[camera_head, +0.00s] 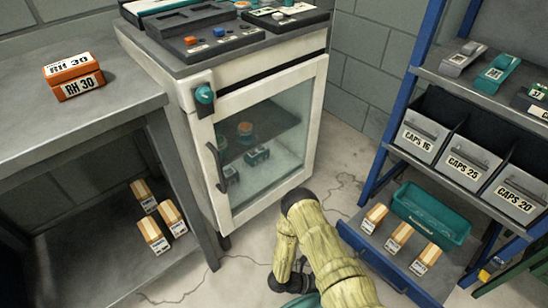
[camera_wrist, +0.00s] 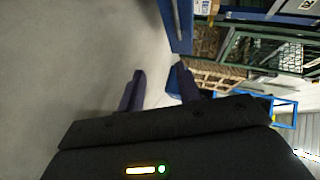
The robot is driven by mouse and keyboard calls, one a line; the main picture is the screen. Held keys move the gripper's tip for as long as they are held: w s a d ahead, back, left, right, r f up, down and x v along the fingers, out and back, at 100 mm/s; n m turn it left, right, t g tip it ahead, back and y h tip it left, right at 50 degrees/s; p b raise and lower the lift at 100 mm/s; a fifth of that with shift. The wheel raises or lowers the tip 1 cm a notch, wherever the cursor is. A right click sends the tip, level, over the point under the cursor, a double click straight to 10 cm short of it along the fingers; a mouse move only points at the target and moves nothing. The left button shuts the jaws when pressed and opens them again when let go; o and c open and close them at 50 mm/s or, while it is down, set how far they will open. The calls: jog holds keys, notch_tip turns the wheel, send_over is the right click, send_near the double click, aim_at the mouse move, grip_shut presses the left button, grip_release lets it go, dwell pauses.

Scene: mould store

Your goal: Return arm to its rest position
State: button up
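My arm (camera_head: 330,265), in a yellowish ribbed sleeve, rises from the bottom middle of the head view in front of the cabinet and bends at a dark joint. My gripper cannot be made out in the head view. In the wrist view my gripper (camera_wrist: 159,88) shows two dark fingers standing apart, with bare grey floor and a bit of blue structure seen between them. It is open and holds nothing that I can see.
A glass-door cabinet (camera_head: 217,160) stands behind my arm. A grey bench (camera_head: 125,90) with an orange RH 30 box (camera_head: 73,77) is left. A blue-framed rack (camera_head: 393,130) with CAPS bins (camera_head: 467,162) and a teal tray (camera_head: 430,213) is close on the right. Floor (camera_head: 240,270) left of my arm is clear.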

jog(key=w+a+r+n+t+y+p, duration=0.1)
jog(key=w+a+r+n+t+y, duration=0.15)
jog(key=w+r, duration=0.4)
jog(key=w+a+r+n+t+y+p, duration=0.1)
jog(key=w+a+r+n+y, duration=0.2)
jog(key=w, duration=0.6)
jog(key=w+a+r+n+t+y+p, duration=0.1)
jog(key=w+a+r+n+y, duration=0.15)
jog(key=r+n, duration=0.45)
jog(key=w+a+r+n+t+y+p, duration=0.1)
jog(key=w+r+n+y, duration=0.2)
jog(key=r, duration=0.8)
jog(key=s+r+n+y+p, duration=0.1)
jog(key=s+r+n+y, duration=0.2)
jog(key=r, duration=0.4)
jog(key=s+r+n+p, duration=0.1)
jog(key=s+r+n, duration=0.1)
jog(key=r+n, duration=0.35)
jog(key=s+d+r+n+g+p, duration=0.2)
jog(key=s+d+r+n+g, duration=0.1)
jog(key=s+r+n, duration=0.8)
jog(key=s+r+p, duration=0.1)
jog(key=r+p, duration=1.7)
jog(key=r, duration=0.1)
jog(key=s+r+m+p, duration=0.1)
jog(key=s+r+p, duration=0.1)
jog(key=r+p, duration=1.7)
jog(key=shift+s+d+r+m, duration=0.15)
jog(key=shift+s+r+m, duration=0.15)
jog(key=shift+r, duration=0.1)
